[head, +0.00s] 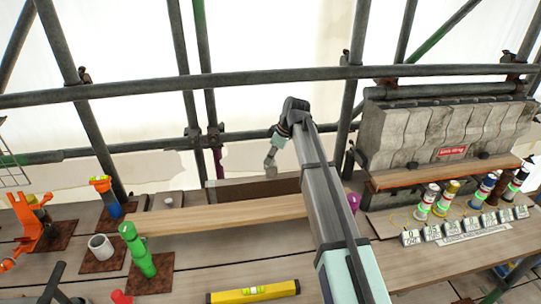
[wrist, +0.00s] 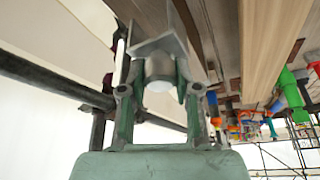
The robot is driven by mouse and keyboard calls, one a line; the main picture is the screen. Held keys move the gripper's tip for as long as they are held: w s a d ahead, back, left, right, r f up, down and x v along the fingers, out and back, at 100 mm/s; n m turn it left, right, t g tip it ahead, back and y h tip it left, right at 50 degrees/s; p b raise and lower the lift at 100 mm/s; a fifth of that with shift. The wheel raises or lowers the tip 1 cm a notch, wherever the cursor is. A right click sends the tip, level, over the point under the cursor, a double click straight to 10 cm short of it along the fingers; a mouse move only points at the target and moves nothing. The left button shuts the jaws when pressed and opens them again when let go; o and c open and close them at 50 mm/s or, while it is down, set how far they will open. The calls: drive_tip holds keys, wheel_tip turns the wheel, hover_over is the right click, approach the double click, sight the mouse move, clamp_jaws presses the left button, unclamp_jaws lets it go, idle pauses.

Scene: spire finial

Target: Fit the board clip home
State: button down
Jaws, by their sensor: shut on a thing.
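A grey metal clip (wrist: 158,58), which looks like the board clip, is held between the fingers of my gripper (wrist: 159,92) in the wrist view. It has a flat angled plate and a round collar. In the head view my gripper (head: 275,145) hangs at the back edge of the deck with the grey clip (head: 270,166) below it. The clip appears just above a dark upright board (head: 235,191). Whether the clip touches the board cannot be told. A pale plank (head: 215,213) lies in front of that board, and it also shows in the wrist view (wrist: 262,45).
Scaffold tubes (head: 200,82) cross behind my gripper. A green bottle-like object (head: 138,250), a grey cup (head: 101,246) and an orange tool (head: 28,224) stand at left. A yellow level (head: 253,292) lies in front. Spray cans (head: 428,198) and a stone block (head: 440,132) are at right.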

sight(274, 163)
drive_tip(key=shift+f+b, duration=1.3)
drive_tip(key=shift+f, duration=1.65)
drive_tip(key=shift+c, duration=0.8)
unclamp_jaws()
drive_tip(key=shift+r, duration=0.15)
drive_tip(key=shift+p+v, duration=1.8)
drive_tip(key=shift+v, duration=2.55)
drive_tip(key=shift+d, duration=0.1)
